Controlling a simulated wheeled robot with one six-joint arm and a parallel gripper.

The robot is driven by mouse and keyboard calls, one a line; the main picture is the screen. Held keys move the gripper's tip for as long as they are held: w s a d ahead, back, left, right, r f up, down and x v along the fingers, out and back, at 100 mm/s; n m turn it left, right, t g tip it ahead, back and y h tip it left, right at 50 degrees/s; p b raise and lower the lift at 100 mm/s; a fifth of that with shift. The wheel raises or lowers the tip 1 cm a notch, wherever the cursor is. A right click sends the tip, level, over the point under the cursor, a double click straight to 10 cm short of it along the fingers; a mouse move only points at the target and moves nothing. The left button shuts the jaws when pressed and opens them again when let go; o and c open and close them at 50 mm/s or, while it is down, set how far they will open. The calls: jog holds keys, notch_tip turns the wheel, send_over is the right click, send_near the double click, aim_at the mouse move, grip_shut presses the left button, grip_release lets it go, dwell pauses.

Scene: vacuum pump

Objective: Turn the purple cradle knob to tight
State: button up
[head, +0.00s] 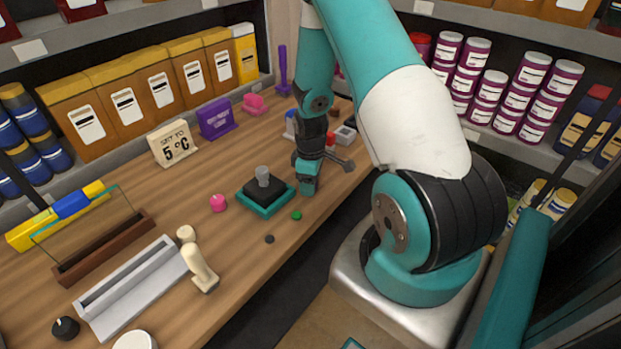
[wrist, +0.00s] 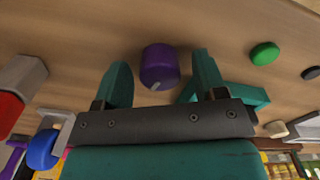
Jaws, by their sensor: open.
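The purple knob (wrist: 160,66) shows in the wrist view as a short round cylinder on the wooden surface. A pale pointer line shows on its edge facing my gripper. My gripper (wrist: 162,72) is open, with one teal finger on each side of the knob and visible gaps between. I cannot tell how far down the fingers reach beside it. In the head view my gripper (head: 308,188) points down at the counter beside a teal base (head: 279,203) with a black block and grey knob on top. The purple knob is hidden there. No tight mark is readable.
A green button (head: 296,215) and a dark button (head: 269,239) lie close by. A pink knob (head: 217,202) stands further left. A grey valve-like part (head: 344,135) and a red piece (head: 331,139) stand behind my gripper. A purple box (head: 217,118) is further back.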

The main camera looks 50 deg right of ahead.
jog(key=shift+f, duration=0.1)
jog(key=c, duration=0.9)
jog(key=shift+m, duration=0.3)
jog(key=m+b, duration=0.1)
jog(key=m, duration=0.2)
jog(key=m+b, duration=0.1)
jog(key=m, duration=0.2)
jog(key=shift+m, duration=0.3)
jog(key=m, duration=0.3)
jog(key=shift+m+b, duration=0.3)
jog(key=shift+b, duration=0.1)
jog(key=m, duration=0.4)
jog(key=shift+b, duration=0.3)
